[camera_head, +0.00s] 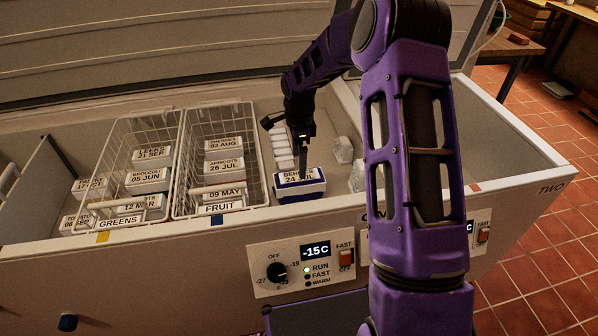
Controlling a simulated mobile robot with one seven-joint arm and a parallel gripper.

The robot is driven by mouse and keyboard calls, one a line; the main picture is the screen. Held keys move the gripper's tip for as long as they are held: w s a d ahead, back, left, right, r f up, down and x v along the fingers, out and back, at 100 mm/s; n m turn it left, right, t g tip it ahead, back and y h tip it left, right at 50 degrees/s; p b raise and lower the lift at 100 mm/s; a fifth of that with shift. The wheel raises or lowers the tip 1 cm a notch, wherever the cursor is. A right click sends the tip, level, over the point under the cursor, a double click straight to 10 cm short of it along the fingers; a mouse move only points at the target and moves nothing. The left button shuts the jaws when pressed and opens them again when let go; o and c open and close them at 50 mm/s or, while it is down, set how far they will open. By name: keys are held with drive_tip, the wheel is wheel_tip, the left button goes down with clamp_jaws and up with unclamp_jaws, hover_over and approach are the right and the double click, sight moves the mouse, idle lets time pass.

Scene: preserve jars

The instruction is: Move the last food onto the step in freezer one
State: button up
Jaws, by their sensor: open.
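A white box with blue edges (299,190), labelled with a word starting "BER" and "24 JUL", sits upright at the front of the bay right of the baskets, in the freezer with the -15 C panel. I cannot tell whether it stands on a step or on the floor. My gripper (290,148) is open just above and behind this box. One dark finger comes down close to its top; I cannot tell whether they touch.
The wire baskets GREENS (126,209) and FRUIT (219,200) hold labelled boxes to the left. White blocks (281,148) and frosty lumps (343,150) lie near my gripper. The freezer's front wall carries a control panel (301,265). Freezer TWO's rim (520,190) is at right.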

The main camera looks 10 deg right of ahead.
drive_tip(key=shift+r, duration=1.7)
